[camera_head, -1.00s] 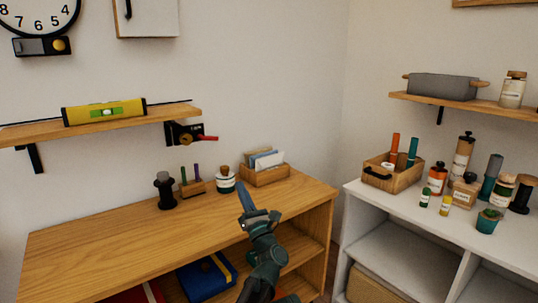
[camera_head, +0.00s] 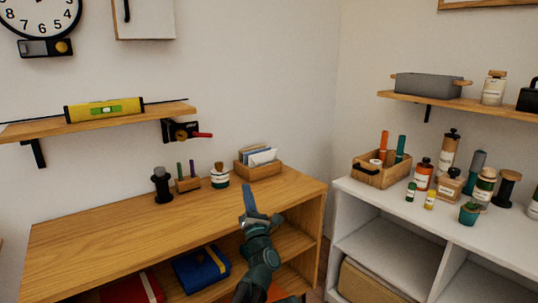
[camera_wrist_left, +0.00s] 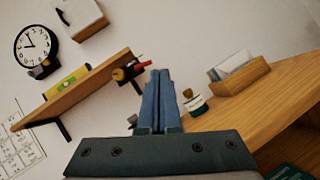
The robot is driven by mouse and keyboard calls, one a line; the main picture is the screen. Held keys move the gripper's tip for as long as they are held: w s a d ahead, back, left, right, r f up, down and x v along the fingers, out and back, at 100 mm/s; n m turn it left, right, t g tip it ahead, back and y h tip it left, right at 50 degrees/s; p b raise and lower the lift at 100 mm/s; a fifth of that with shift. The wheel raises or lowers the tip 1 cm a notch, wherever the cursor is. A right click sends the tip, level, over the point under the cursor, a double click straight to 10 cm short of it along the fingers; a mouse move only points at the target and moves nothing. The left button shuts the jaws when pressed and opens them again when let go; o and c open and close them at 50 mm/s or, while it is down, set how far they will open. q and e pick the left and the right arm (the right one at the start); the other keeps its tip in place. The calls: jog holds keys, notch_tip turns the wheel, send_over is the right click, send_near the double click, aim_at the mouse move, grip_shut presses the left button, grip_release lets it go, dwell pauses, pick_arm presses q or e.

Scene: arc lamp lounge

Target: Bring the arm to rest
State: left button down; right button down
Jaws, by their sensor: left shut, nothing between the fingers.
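My left gripper (camera_head: 249,198) shows in the head view in front of the wooden cabinet's right part, its blue fingers pointing up and away. The fingers are closed together with nothing between them. In the left wrist view the closed fingers (camera_wrist_left: 158,100) stand upright in the middle, apart from everything around them. My left arm (camera_head: 258,262) comes up from the bottom of the head view. My right gripper is not in view.
The wooden cabinet (camera_head: 110,240) holds a black spool (camera_head: 161,185), a pen holder (camera_head: 187,184), a jar (camera_head: 219,177) and a letter box (camera_head: 257,169). A white shelf unit (camera_head: 400,218) with bottles stands right. A wall shelf (camera_head: 100,122) carries a yellow level (camera_head: 104,110).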

pick_arm(q)
jog(key=s+d+f+m+g+h, duration=0.1)
jog(key=s+f+m+g+h, duration=0.1)
jog(key=f+m+g+h, duration=0.6)
jog(key=s+d+f+m+g+h, duration=0.1)
jog(key=s+f+m+g+h, duration=0.15)
jog(key=f+m, duration=1)
jog(key=s+a+f+m+g+y, duration=0.1)
jog(key=s+a+f+m+g, duration=0.3)
jog(key=s, duration=0.4)
jog(key=s+a+f+m+g+y, duration=0.1)
jog(key=s+a+f+m+g, duration=0.3)
jog(key=s, duration=0.4)
jog(key=s+a+f+m+g+y, duration=0.2)
jog(key=s+a+f+m+g, duration=0.25)
jog(key=s, duration=0.35)
jog(key=s+d+r+m+p, duration=0.1)
jog(key=s+d+r+p, duration=0.1)
jog(key=r+p, duration=0.6)
jog(key=s+d+r+m+p, duration=0.1)
jog(key=d+r+p, duration=0.4)
jog(key=r+p, duration=0.3)
jog(key=s+d+r+m+p, duration=0.1)
jog(key=d+r+p, duration=0.3)
jog(key=r+p, duration=0.5)
jog(key=shift+s+r+y, duration=0.25)
jog(key=shift+s+y, duration=0.1)
jog(key=shift+s, duration=0.5)
